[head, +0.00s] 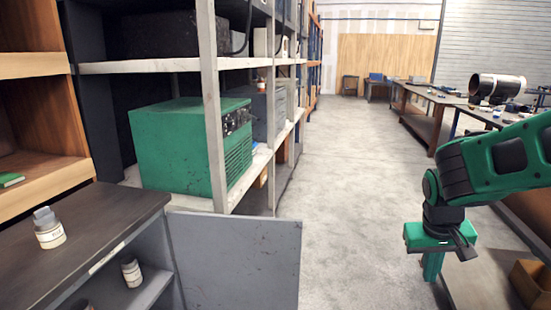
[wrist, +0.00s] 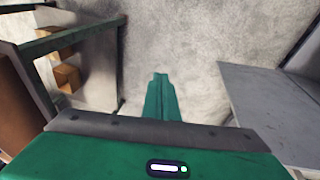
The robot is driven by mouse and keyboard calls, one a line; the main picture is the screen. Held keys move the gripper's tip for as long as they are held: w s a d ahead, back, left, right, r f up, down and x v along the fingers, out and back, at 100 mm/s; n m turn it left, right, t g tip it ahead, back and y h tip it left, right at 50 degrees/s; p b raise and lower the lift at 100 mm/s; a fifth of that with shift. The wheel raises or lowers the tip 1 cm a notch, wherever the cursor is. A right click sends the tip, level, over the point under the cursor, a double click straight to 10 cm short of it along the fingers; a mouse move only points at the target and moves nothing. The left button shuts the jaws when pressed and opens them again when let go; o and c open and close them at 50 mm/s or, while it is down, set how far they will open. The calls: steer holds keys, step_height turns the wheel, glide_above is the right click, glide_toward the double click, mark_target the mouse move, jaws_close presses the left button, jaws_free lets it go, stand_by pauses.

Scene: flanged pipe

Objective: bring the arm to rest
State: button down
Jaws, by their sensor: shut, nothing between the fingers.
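My green arm reaches in from the right edge of the head view. My gripper (head: 432,278) hangs at the lower right of that view with its fingers pointing down, above the floor. In the wrist view the fingers of my gripper (wrist: 160,82) lie together as one narrow green shape, with nothing between them. A thick dark and silvery cylinder (head: 500,88), perhaps the flanged pipe, lies on a table at the right, well beyond my gripper.
A grey cabinet (head: 85,225) with an open door (head: 238,255) and small jars (head: 48,228) stands at the lower left. A shelf holds a green box (head: 180,150). Workbenches (head: 430,97) line the right. A wooden box (head: 532,285) is at lower right. The middle aisle (head: 345,170) is clear.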

steer(key=s+d+r+m+g+y, duration=0.1)
steer(key=s+d+m, duration=0.1)
steer(key=s, duration=0.8)
steer(key=s+d+r+m+y, duration=0.1)
steer(key=s+d+r+m, duration=0.1)
steer(key=s, duration=0.8)
steer(key=shift+d+g+y, duration=0.3)
steer(key=shift+d+g, duration=0.1)
steer(key=shift+d, duration=0.05)
steer(key=shift+d, duration=0.1)
